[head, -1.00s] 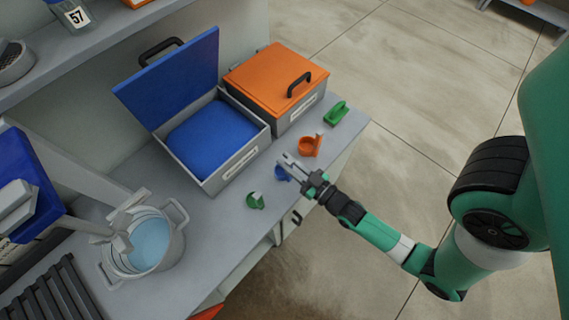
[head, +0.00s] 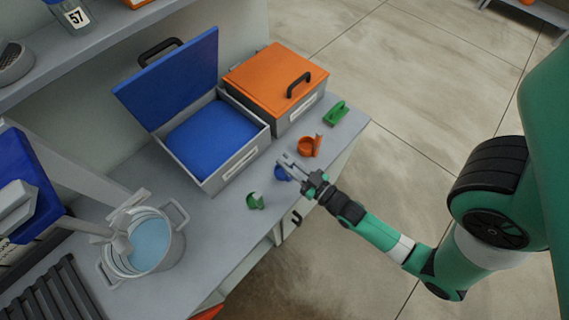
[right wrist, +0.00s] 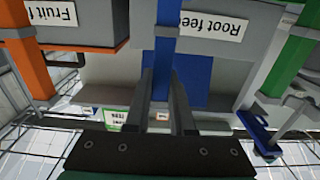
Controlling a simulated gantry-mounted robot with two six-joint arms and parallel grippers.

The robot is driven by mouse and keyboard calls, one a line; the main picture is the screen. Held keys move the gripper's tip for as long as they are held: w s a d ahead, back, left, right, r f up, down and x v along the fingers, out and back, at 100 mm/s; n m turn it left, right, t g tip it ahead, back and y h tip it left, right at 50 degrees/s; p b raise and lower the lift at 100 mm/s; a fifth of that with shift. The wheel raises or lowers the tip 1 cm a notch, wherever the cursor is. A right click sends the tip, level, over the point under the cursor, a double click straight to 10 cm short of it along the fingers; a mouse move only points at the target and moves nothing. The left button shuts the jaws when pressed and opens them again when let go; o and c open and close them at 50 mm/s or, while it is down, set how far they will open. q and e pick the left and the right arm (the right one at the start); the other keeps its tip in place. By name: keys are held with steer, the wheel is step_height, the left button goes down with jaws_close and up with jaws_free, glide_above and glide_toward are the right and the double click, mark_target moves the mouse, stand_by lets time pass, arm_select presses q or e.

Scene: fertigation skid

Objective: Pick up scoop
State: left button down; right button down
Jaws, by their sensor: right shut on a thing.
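The blue scoop (head: 281,174) is at the front edge of the bench, partly hidden by my right gripper (head: 288,164). In the right wrist view my right gripper (right wrist: 167,110) is shut on its upright blue handle (right wrist: 165,45), which shows between the fingers. The scoop's bowl is mostly hidden, and I cannot tell whether it touches the bench. My left gripper is not in view.
An open grey bin with a blue lid (head: 172,80) stands behind the scoops. A closed bin with an orange lid (head: 270,75) stands beside it. A metal pot of bluish liquid (head: 181,238) with a grey stirrer-like part over it is at the left. The bench's front edge is close.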

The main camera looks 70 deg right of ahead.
step_height(320, 180, up, 10)
steer(key=p, duration=0.5)
stand_by(0.4)
stand_by(0.4)
